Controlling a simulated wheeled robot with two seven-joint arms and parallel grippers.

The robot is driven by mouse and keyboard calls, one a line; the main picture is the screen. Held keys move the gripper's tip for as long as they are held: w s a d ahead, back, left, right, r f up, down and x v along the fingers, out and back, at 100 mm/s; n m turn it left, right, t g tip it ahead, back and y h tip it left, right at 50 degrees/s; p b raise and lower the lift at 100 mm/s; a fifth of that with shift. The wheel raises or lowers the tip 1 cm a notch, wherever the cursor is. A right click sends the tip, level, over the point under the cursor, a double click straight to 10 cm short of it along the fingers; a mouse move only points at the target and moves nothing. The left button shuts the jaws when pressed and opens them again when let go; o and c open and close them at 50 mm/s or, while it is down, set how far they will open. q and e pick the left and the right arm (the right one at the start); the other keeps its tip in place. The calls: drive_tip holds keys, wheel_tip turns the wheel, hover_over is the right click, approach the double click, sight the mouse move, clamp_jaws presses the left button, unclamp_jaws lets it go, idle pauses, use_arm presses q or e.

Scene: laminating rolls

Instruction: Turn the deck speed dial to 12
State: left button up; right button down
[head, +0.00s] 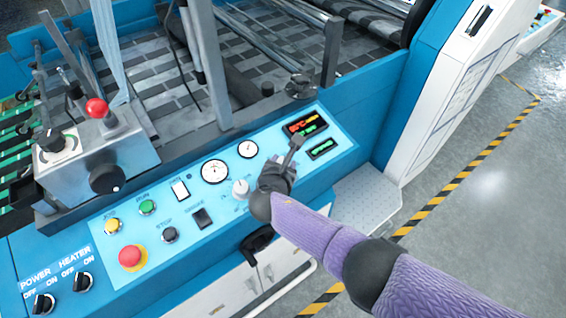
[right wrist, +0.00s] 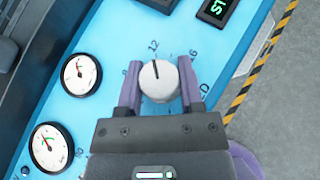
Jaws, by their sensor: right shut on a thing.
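The deck speed dial (right wrist: 159,84) is a round white knob with a dark pointer line, on the light blue panel. In the right wrist view its line points up, at or very close to the printed 12. Part of a label ending in "ED" shows beside it. My right gripper (right wrist: 157,98) is shut on the dial, one purple finger on each side. In the head view my right gripper (head: 277,174) is over the panel from the right and hides the dial. My left gripper is not in view.
Another white knob (head: 240,188) stands close to my right gripper. Two round gauges (head: 214,171) and lit displays (head: 305,124) are nearby. A red emergency button (head: 132,257) and several other controls are further left. Open floor lies to the right.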

idle(0.3)
drive_tip(key=c, duration=0.5)
unclamp_jaws()
drive_tip(key=shift+o, duration=1.2)
use_arm(q)
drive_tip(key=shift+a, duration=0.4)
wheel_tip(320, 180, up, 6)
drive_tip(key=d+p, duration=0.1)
drive_tip(key=p, duration=0.5)
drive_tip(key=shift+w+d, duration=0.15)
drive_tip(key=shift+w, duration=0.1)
use_arm(e)
drive_tip(key=v, duration=1)
drive_tip(key=shift+w, duration=0.1)
